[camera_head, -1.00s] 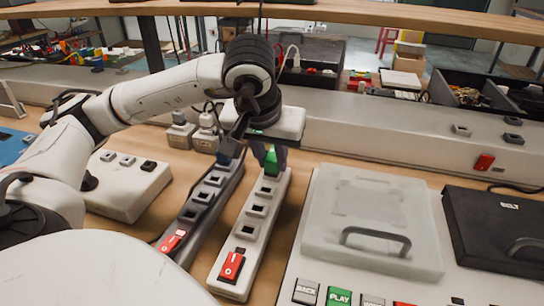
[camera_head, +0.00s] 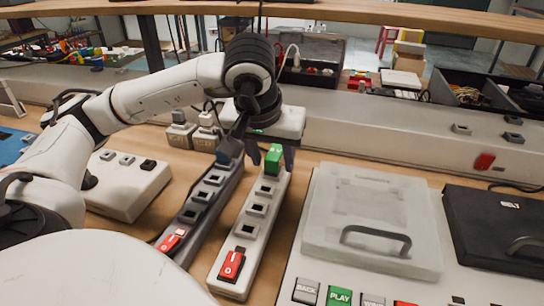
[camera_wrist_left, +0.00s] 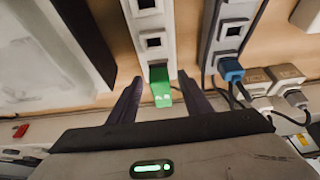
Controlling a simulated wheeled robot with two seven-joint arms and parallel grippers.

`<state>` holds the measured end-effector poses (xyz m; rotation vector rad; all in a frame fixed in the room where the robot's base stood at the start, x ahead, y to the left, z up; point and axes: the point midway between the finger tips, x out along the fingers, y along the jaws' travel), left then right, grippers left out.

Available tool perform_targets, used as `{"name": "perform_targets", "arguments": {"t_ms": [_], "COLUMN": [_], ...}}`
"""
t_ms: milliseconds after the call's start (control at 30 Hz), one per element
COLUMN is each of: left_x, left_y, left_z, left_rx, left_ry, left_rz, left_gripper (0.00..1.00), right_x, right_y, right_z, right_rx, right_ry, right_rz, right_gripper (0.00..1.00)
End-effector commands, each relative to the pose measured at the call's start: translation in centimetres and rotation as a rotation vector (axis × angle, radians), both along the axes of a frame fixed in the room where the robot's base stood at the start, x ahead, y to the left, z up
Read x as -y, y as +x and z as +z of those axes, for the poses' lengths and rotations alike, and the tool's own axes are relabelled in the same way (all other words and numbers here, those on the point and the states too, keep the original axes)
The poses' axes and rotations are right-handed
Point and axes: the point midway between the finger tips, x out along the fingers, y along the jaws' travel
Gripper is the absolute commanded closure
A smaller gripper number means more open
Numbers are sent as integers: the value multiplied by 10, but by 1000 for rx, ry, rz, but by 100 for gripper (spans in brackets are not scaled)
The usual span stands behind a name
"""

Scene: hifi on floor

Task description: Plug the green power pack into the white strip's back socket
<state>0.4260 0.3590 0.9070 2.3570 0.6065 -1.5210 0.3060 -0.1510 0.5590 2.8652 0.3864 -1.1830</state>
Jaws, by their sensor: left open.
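The green power pack (camera_head: 273,157) sits at the back end of the white strip (camera_head: 243,238), at its back socket. In the left wrist view the green pack (camera_wrist_left: 161,88) lies against the end of the white strip (camera_wrist_left: 154,55). I cannot tell how deep it is seated. My left gripper (camera_head: 272,150) is open around the pack. In the left wrist view its fingers (camera_wrist_left: 161,98) stand apart on either side, with gaps to the pack. My right gripper is not in view.
A dark strip (camera_head: 203,207) with a blue plug (camera_head: 228,151) runs close on the left. A white box (camera_head: 125,184) stands further left. A clear case (camera_head: 368,215) with a handle lies on the right, beside a black case (camera_head: 500,228). Grey adapters (camera_head: 190,132) stand behind.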

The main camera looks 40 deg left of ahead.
Motion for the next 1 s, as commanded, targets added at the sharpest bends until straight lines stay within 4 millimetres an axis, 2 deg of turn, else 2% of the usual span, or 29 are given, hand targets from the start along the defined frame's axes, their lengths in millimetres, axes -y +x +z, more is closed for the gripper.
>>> {"name": "perform_targets", "arguments": {"t_ms": [133, 300, 600, 1000], "left_x": [0, 6, 17, 21], "left_y": [0, -10, -31, -37], "left_z": [0, 30, 85, 105], "left_rx": [-1, 6, 5, 0], "left_ry": [0, 1, 2, 0], "left_rz": [0, -2, -1, 0], "left_gripper": [55, 55, 55, 55], "right_x": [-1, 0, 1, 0], "right_y": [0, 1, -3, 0], "right_z": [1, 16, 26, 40], "right_rx": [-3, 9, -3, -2], "right_ry": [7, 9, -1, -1], "right_rz": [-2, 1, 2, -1], "right_gripper": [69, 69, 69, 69]}}
